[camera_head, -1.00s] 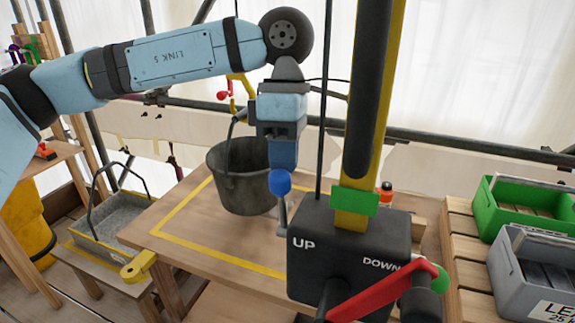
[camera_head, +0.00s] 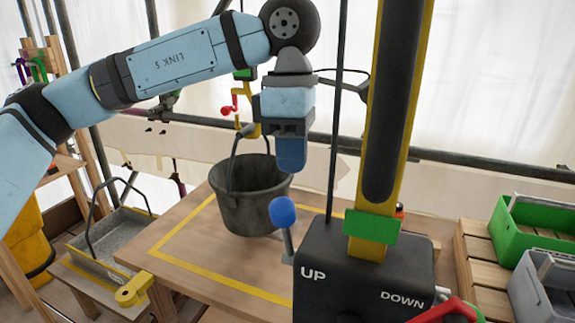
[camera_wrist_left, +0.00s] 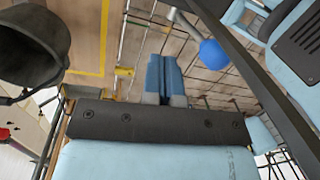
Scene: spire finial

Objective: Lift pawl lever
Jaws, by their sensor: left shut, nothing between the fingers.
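The pawl lever is a short grey rod with a blue ball knob (camera_head: 282,211), on the left side of a black box marked UP and DOWN (camera_head: 362,285). My left gripper (camera_head: 291,170) points down just above the knob in the head view, with a gap between them. Its blue fingers are together and empty. In the left wrist view the fingers (camera_wrist_left: 166,78) show closed, with the blue knob (camera_wrist_left: 214,54) to their right and apart from them. My right gripper is not in view.
A yellow-and-black mast (camera_head: 385,130) rises from the box. A red crank handle (camera_head: 446,311) is at its right. Green (camera_head: 540,228) and grey crates stand at right.

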